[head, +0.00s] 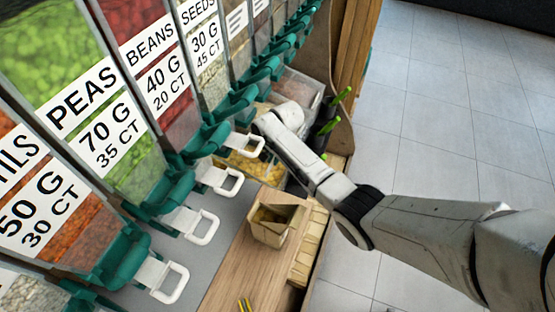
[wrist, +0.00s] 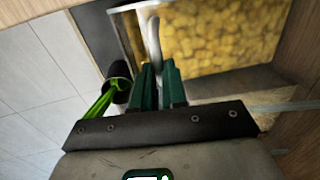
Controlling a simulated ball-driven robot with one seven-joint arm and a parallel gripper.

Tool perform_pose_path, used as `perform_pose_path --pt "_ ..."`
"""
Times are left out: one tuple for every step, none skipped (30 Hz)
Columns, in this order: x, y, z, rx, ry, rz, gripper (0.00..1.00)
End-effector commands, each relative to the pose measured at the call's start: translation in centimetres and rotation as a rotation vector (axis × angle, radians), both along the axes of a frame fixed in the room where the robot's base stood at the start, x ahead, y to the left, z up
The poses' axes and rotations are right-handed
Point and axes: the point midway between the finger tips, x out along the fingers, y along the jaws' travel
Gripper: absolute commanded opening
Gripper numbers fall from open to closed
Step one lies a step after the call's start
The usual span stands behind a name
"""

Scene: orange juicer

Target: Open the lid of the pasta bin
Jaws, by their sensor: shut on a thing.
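My gripper (wrist: 158,80) has its green fingers shut on a thin white curved handle (wrist: 153,38), which stands up between them in the wrist view. Behind the handle, yellow pasta-like pieces (wrist: 220,40) fill a bin that looks clear-walled. Yellow pieces also show in the head view (head: 250,168), below and left of my arm. In the head view my arm reaches from the right to the row of dispensers, and its white wrist end hides the fingers and the held handle. I cannot tell how far the lid is raised.
Labelled dispensers with green spouts and white loop handles (head: 170,281) line the left. A small wooden box (head: 272,232) sits on the wooden counter (head: 237,268). Green-handled items (head: 341,97) stand beyond my wrist; a black cup (wrist: 117,72) is left of the fingers. Tiled floor lies right.

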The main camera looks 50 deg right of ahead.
Motion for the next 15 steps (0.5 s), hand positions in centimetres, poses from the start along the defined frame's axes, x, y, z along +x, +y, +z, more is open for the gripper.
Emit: perform_pose_path --pt "-0.03 -0.01 -0.03 0.0 0.001 0.0 0.0" --pt "-0.04 -0.02 -0.03 0.0 0.001 0.0 0.0" --pt "-0.05 -0.02 -0.04 0.0 0.001 0.0 0.13" --pt "-0.05 -0.02 -0.04 0.0 0.001 0.0 0.16" --pt "-0.05 -0.02 -0.04 0.0 0.001 0.0 0.19" --pt "-0.06 -0.02 -0.04 0.0 0.001 0.0 0.23" --pt "-0.06 -0.02 -0.04 0.0 0.001 0.0 0.26" --pt "-0.06 -0.02 -0.03 0.0 0.001 0.0 0.29" --pt "-0.06 -0.02 -0.03 0.0 0.001 0.0 0.33" --pt "-0.06 -0.02 -0.03 0.0 0.001 0.0 0.35" --pt "-0.06 -0.02 -0.03 0.0 0.001 0.0 0.38" --pt "-0.07 -0.03 -0.03 0.0 0.001 0.0 0.38" --pt "-0.06 -0.02 -0.03 0.0 0.001 0.0 0.38" --pt "-0.07 -0.03 -0.03 0.0 0.001 0.0 0.38" --pt "-0.06 -0.02 -0.03 0.0 0.001 0.0 0.38"
